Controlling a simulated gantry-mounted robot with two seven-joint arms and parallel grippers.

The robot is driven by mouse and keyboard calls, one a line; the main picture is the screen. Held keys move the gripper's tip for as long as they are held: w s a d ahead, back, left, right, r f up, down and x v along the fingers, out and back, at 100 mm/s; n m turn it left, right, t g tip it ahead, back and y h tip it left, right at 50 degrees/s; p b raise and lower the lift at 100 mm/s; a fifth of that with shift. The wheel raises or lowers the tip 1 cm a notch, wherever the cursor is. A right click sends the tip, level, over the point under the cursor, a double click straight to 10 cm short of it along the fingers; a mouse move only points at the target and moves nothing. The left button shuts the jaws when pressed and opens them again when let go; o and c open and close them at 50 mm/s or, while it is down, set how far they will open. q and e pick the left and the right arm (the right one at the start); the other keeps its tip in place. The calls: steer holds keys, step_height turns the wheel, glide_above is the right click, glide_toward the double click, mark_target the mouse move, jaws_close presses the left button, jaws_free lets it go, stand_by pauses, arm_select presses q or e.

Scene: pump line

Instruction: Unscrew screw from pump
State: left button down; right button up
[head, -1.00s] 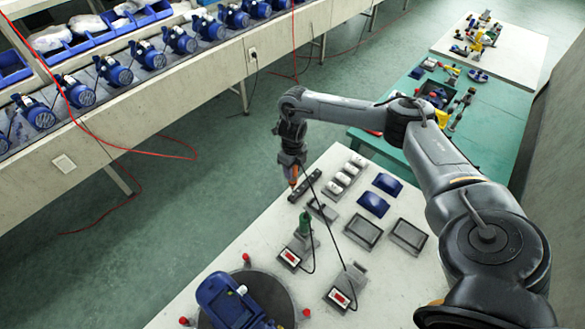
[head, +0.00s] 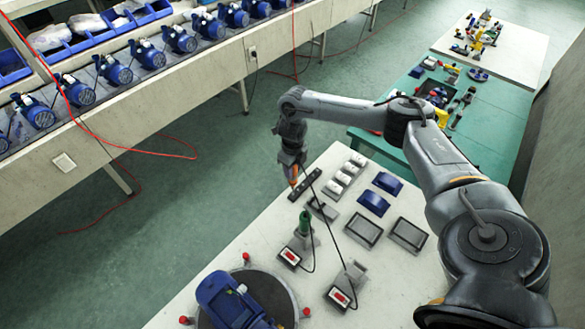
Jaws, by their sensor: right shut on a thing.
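A blue pump (head: 228,298) sits on a dark round turntable (head: 268,284) at the front left of the white table, cut off by the bottom edge. Its screws are too small to tell. My right gripper (head: 292,170) points down and is shut on an orange screwdriver (head: 293,182). A black cable runs from the screwdriver to a grey station with a red display (head: 339,296). The screwdriver's tip is over or at the left part of a dark narrow rack (head: 307,184); I cannot tell if it touches. My left gripper is not in view.
A green screwdriver (head: 304,222) stands in the other station (head: 290,256). White-topped boxes (head: 345,172), blue covers (head: 373,203) and dark-topped trays (head: 363,230) lie to the right. Red knobs (head: 246,257) surround the turntable. A conveyor with several blue pumps (head: 147,54) runs at upper left.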

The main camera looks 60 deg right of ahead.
steer(key=shift+f, duration=0.25)
steer(key=shift+f+b, duration=0.3)
stand_by(0.8)
steer(key=shift+w, duration=0.3)
steer(key=shift+w+d+b, duration=0.1)
steer(key=shift+w+b, duration=0.15)
steer(key=shift+b, duration=0.1)
steer(key=shift+w, duration=0.1)
steer(key=shift+w+d+b, duration=0.1)
steer(key=shift+w+b, duration=0.25)
steer(key=shift+w, duration=0.1)
steer(key=shift+r, duration=0.1)
stand_by(0.5)
